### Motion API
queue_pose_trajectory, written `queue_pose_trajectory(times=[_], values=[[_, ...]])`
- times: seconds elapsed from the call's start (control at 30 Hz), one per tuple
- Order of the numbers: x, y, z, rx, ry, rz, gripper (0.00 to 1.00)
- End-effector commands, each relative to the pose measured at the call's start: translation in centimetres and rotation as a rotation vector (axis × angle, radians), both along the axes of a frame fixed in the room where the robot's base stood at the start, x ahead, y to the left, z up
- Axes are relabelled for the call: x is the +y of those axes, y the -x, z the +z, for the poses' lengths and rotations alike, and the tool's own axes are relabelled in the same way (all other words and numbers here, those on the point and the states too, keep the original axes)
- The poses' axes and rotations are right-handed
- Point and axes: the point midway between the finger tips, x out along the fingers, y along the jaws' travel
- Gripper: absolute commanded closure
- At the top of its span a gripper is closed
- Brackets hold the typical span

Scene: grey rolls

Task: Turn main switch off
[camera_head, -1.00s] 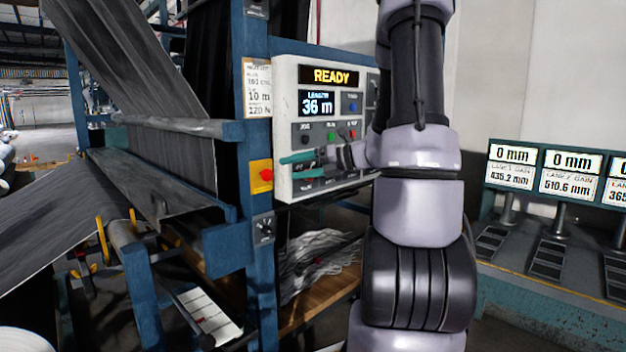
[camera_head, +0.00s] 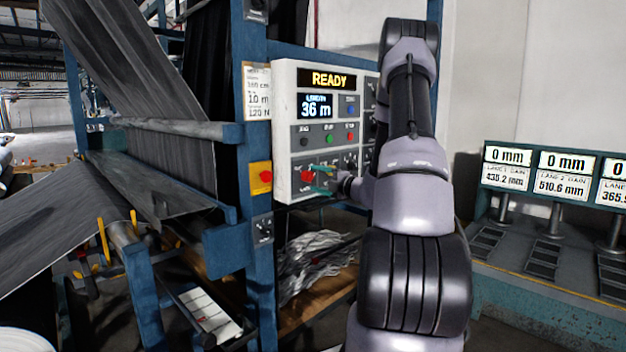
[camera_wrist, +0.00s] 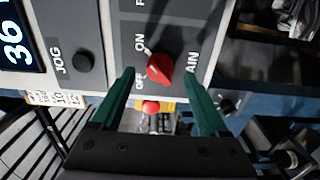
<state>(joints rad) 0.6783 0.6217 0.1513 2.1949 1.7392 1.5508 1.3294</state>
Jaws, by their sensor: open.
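The main switch is a red rotary knob (camera_wrist: 160,68) on the panel's lower part, between ON and OFF labels, with the label beside it partly hidden and reading "AIN". In the head view the red knob (camera_head: 307,176) sits at the panel's lower left. My gripper (camera_wrist: 160,84) is open, with one green finger on each side of the knob in the wrist view. I cannot tell whether the fingers touch it. In the head view my gripper (camera_head: 322,178) is at the panel's lower row of controls. The knob's exact pointing is hard to read.
The control panel (camera_head: 283,130) shows READY and 36 m. Buttons, including a black JOG button (camera_wrist: 84,62), sit above the knob. A yellow box with a red button (camera_head: 262,177) is on the blue post to the left. Dark fabric fills the left.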

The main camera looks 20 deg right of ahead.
Motion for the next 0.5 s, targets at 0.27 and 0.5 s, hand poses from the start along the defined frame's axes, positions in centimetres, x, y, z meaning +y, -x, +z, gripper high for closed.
queue_pose_trajectory(times=[0.27, 0.5], values=[[0.8, -2.1, 0.0, 0.001, 0.001, 0.000, 0.22], [0.8, -2.1, 0.0, 0.001, 0.001, 0.000, 0.22]])
